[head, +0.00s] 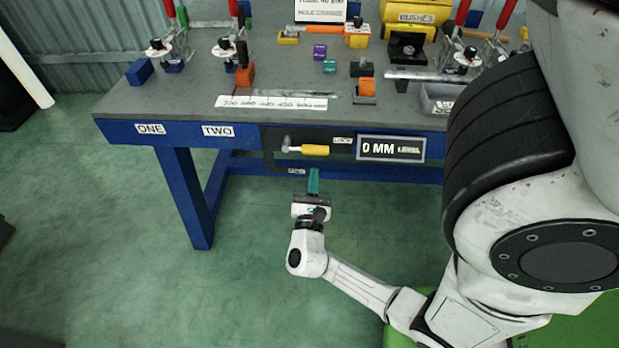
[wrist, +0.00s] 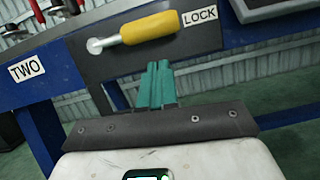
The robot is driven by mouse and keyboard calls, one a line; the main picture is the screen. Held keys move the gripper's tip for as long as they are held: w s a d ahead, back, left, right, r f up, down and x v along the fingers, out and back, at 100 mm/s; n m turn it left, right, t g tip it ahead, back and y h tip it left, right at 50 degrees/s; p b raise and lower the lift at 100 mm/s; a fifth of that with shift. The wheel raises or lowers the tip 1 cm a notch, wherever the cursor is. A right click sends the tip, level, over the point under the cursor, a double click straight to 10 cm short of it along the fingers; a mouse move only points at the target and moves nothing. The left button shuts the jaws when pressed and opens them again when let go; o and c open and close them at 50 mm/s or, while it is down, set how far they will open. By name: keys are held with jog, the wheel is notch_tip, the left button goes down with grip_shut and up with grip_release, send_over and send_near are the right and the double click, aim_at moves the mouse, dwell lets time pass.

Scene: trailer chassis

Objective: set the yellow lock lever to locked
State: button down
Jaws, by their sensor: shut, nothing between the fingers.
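The yellow lock lever (head: 308,149) is on a dark plate on the front of the blue bench. It lies about level, with its grey pivot at the left and its yellow handle pointing right toward a LOCK label (wrist: 199,15). The lever also shows in the wrist view (wrist: 149,28), above my fingers. My gripper (head: 313,172) has teal fingers, closed together and empty. In the head view it is just below the lever's right end; in the wrist view the fingertips (wrist: 160,64) point up toward the handle, with a gap visible below it.
A second small label (head: 297,171) sits lower on the plate, its text too small to read. A "0 MM" display (head: 391,148) is right of the lever. The bench top (head: 180,97) holds clamps, blocks and bins. Open green floor (head: 120,260) lies in front.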

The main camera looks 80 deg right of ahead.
jog(key=v, duration=1)
jog(key=shift+s+a+f, duration=0.15)
jog(key=shift+a+f, duration=0.1)
jog(key=shift+f, duration=0.15)
jog(key=s+d+r+m+g+y+p, duration=0.25)
jog(key=r+m+g+y+p, duration=0.2)
jog(key=m, duration=0.55)
jog(key=w+a+r+m+t+y+p, duration=0.2)
jog(key=a+r+m+y+p, duration=0.1)
jog(key=a+y, duration=0.5)
jog(key=w+a+r+m+t+y+p, duration=0.2)
jog(key=w+a+r+m+y+p, duration=0.1)
jog(key=a+y, duration=0.6)
jog(key=shift+a+m+t+p, duration=0.4)
jog(key=shift+a+m, duration=0.4)
jog(key=shift+a, duration=0.4)
jog(key=shift+w, duration=0.15)
